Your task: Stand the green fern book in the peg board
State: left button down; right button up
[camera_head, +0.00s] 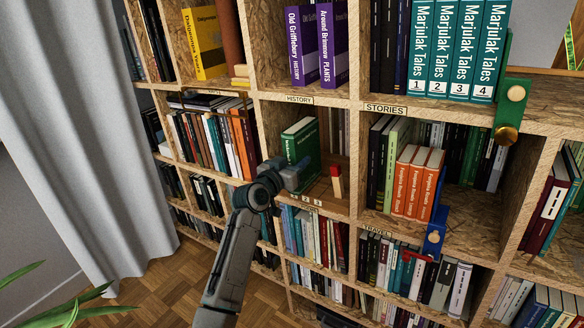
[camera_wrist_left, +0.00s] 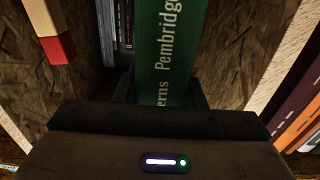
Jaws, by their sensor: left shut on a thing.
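The green fern book (camera_head: 301,143) stands nearly upright in the open compartment below the HISTORY label. Its green spine with white lettering fills the middle of the left wrist view (camera_wrist_left: 172,45). My left gripper (camera_head: 301,178) is shut on the lower part of the book, a finger on each side of the spine (camera_wrist_left: 160,92). The number strip 1 2 3 (camera_head: 306,200) marks the compartment's front edge. I cannot make out the peg board's slots or whether the book's base touches it. A red-ended wooden peg (camera_head: 336,182) stands to the right. My right gripper is out of view.
Dark books (camera_wrist_left: 122,30) stand behind in the compartment. A green bracket with a brass knob (camera_head: 508,110) and a blue piece (camera_head: 435,232) stick out farther right.

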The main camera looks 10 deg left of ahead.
pick_arm(q)
jog(key=shift+w+d+r, duration=0.15)
jog(key=shift+w+d, duration=0.05)
jog(key=shift+w, duration=0.2)
jog(key=shift+f+b, duration=0.2)
jog(key=shift+b, duration=0.1)
jog(key=c, duration=0.8)
grip_release()
jog(key=shift+c, duration=0.2)
jog(key=shift+f, duration=0.15)
jog(key=v, duration=1.1)
jog(key=shift+p, duration=0.4)
